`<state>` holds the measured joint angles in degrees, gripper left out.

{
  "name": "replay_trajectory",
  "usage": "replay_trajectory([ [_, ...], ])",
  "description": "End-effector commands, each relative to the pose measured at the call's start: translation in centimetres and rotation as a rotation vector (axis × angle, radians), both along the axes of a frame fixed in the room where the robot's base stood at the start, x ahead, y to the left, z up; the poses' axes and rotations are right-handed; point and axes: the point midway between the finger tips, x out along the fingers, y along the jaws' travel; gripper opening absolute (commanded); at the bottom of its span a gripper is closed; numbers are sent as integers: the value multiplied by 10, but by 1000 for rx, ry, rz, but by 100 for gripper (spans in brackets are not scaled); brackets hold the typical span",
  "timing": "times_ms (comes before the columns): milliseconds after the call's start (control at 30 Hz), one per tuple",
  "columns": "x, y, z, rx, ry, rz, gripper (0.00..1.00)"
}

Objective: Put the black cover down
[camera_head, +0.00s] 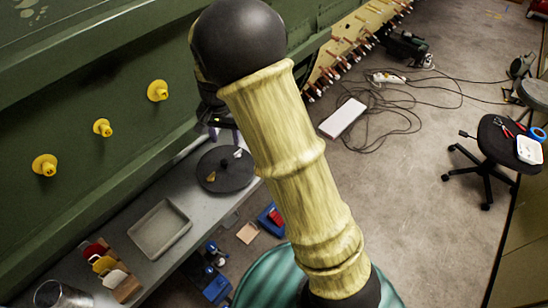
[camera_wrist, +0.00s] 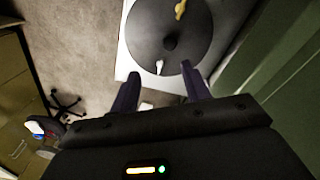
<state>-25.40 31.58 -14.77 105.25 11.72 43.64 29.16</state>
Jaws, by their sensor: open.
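A round black disc (camera_head: 225,172) with a dark knob near its middle lies flat on the grey bench; I take it as the black cover. It also shows in the wrist view (camera_wrist: 145,30), at the top, with a small white piece and a small yellow piece on it. My gripper (camera_wrist: 160,82) is open, its two dark fingers apart with nothing between them. The fingers point toward the disc's near edge and appear apart from it. In the head view my arm hides most of the gripper, just above the disc.
A grey tray (camera_head: 160,229) and a row of coloured blocks (camera_head: 106,268) stand on the bench (camera_head: 205,226). The green fuselage panel (camera_head: 70,110) with yellow knobs rises beside it. A stool (camera_head: 493,140) with tools, a white box (camera_head: 343,118) and cables are on the floor.

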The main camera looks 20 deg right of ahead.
Motion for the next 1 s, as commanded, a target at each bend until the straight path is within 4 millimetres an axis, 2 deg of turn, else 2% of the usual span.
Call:
replay_trajectory([
  [167,-44,-50,21,16,-56,94,47],
  [300,-90,-85,33,6,-117,208,47],
  [400,-125,-103,38,-15,-161,295,47],
  [533,-161,-118,40,-47,-201,387,47],
  [667,-175,-122,39,-63,-215,429,47],
  [1000,-175,-122,39,-64,-215,431,47],
])
